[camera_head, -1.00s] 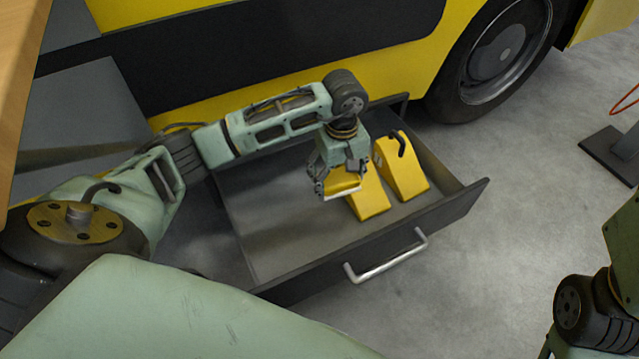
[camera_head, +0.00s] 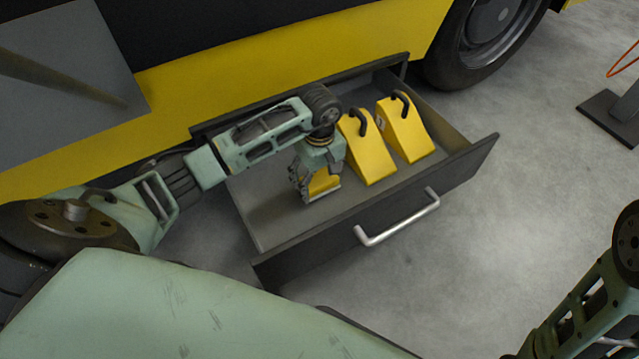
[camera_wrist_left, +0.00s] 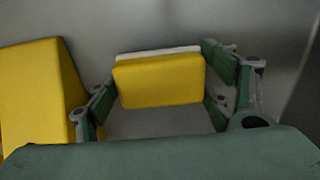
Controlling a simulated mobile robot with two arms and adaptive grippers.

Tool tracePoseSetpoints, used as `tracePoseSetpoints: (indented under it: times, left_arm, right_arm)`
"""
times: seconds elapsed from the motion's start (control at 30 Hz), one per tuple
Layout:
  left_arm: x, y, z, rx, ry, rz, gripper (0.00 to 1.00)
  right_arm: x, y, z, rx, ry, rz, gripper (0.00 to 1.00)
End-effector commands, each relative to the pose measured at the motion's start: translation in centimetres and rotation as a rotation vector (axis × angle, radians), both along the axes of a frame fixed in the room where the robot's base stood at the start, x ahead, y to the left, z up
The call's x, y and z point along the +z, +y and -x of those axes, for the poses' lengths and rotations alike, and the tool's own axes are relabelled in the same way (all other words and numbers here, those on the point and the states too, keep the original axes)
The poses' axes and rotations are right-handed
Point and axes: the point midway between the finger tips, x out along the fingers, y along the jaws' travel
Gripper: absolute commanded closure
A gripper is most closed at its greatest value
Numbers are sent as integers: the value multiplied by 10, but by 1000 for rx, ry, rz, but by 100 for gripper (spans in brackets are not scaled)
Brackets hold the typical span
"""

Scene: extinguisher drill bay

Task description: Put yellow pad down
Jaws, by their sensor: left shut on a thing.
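The yellow pad (camera_head: 323,184) is a small yellow block with a pale strip along one edge. My left gripper (camera_head: 316,192) is shut on it, low inside the open drawer and left of two yellow wedges. In the left wrist view the pad (camera_wrist_left: 160,82) lies between the two fingers, with its pale edge at the far side. I cannot tell whether the pad touches the drawer floor. My right arm shows at the lower right, but its gripper is out of view.
The open grey drawer (camera_head: 277,218) has a silver handle (camera_head: 398,218) on its front. Inside stand a nearer yellow wedge (camera_head: 368,158) and a farther one (camera_head: 407,138), both with dark handles. The drawer's left floor is bare. A yellow vehicle with a large wheel (camera_head: 492,38) stands behind.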

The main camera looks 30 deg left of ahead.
Motion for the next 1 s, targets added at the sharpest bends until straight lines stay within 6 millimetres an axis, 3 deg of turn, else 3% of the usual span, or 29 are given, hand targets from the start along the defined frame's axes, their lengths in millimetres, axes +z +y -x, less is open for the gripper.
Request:
tracePoseSetpoints:
  times: [0.43,0.47,0.63,1.0]
  left_arm:
    - [-8,0,-1,-1,-1,0,50]
    - [-8,0,0,0,-1,0,24]
    - [-7,0,0,-1,-1,1,9]
    - [-6,0,0,-1,-1,1,7]
  right_arm:
    - [0,1,4,-1,-14,1,68]
    - [2,1,5,-1,-15,2,68]
    - [2,1,4,-1,-13,1,68]
    - [2,1,4,0,-14,1,68]
